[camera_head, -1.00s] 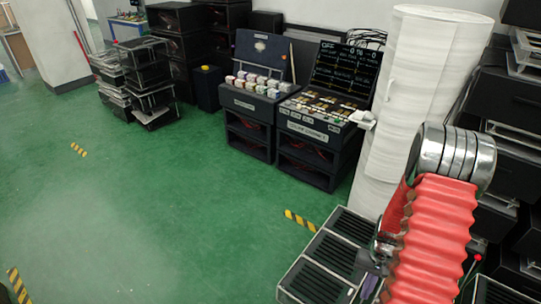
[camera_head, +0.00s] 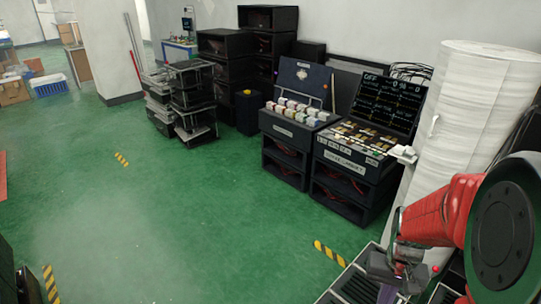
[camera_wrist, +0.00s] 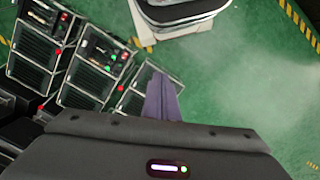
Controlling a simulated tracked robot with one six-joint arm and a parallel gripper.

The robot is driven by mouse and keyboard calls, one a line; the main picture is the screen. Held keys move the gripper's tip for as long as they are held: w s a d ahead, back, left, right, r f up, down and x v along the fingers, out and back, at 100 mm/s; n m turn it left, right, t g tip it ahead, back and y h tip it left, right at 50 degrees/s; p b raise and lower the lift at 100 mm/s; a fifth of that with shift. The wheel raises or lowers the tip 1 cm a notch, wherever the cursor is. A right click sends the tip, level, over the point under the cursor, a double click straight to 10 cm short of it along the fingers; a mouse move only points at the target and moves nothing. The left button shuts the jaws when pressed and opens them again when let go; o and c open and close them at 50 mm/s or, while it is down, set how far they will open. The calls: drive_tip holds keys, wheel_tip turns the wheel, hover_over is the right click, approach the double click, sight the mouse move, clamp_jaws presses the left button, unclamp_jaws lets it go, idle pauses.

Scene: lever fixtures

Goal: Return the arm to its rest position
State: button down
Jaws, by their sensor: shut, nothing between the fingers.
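My red arm (camera_head: 440,212) is at the lower right in the head view, with a dark round joint cap close to the camera. It bends down to my gripper (camera_head: 388,293), which is partly cut off by the bottom edge. In the wrist view, the purple fingers of my gripper (camera_wrist: 163,97) are together and hold nothing.
Black slatted modules (camera_wrist: 88,78) lie close to the fingers. A white wrapped column (camera_head: 465,125) stands behind my arm. The lever console (camera_head: 352,150) and a box console (camera_head: 290,125) stand centre right. The green floor (camera_head: 190,225) at centre left is clear.

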drive_tip(key=s+a+r+n+t, duration=0.2)
drive_tip(key=a+r+t, duration=0.1)
drive_tip(key=a+r, duration=0.4)
drive_tip(key=s+a+r+n+t, duration=0.2)
drive_tip(key=a+r, duration=0.5)
drive_tip(key=r, duration=0.6)
drive_tip(key=shift+s+n+t, duration=0.3)
drive_tip(key=shift+s+t, duration=0.4)
drive_tip(key=shift+t, duration=0.1)
drive_tip(key=shift+r, duration=0.1)
